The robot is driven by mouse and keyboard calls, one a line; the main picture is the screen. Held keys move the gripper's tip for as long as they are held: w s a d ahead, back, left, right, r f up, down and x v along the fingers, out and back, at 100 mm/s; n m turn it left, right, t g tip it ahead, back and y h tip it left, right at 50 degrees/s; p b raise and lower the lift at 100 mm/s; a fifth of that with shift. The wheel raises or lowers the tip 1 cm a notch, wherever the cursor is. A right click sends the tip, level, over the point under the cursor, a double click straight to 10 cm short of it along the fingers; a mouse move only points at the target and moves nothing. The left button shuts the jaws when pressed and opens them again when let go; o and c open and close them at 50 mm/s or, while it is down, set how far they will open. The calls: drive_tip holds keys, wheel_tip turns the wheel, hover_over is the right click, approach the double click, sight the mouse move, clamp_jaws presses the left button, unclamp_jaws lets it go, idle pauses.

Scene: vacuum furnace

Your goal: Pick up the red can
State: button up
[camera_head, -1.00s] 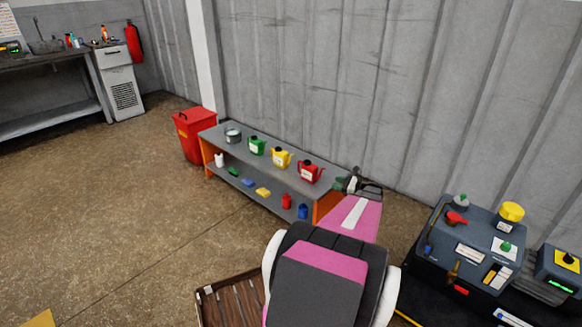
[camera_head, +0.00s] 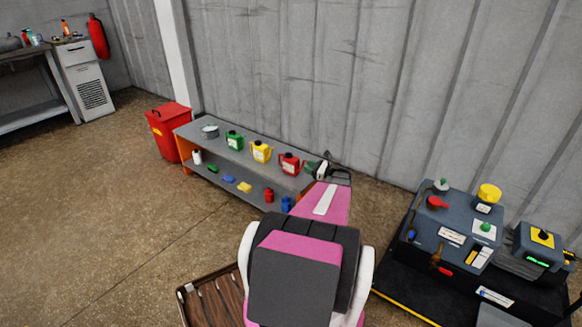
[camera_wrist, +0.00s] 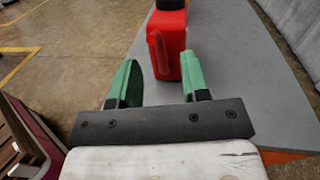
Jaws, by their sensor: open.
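The red can (camera_head: 290,163), with a pale label and a dark cap, stands upright on the top of the grey bench (camera_head: 236,159), at the right end of its row. My gripper (camera_head: 322,166) is just right of it, over the bench's right end. In the wrist view the red can (camera_wrist: 170,42) is ahead of my gripper (camera_wrist: 158,75), its handle facing me. The green fingers are open and empty. The right finger overlaps the can's right edge in the picture; I cannot tell whether they touch. The left finger is apart from the can.
A yellow can (camera_head: 261,151), a green can (camera_head: 234,140) and a grey pot (camera_head: 210,132) stand left of it. Small items, including a red bottle (camera_head: 268,195), sit on the lower shelf. The corrugated wall (camera_head: 290,70) is behind.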

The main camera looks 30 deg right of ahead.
sight(292, 164)
drive_tip(key=x, duration=0.3)
drive_tip(key=shift+w+a, duration=0.15)
drive_tip(key=shift+w, duration=0.15)
clamp_jaws()
drive_tip(key=shift+r, duration=0.1)
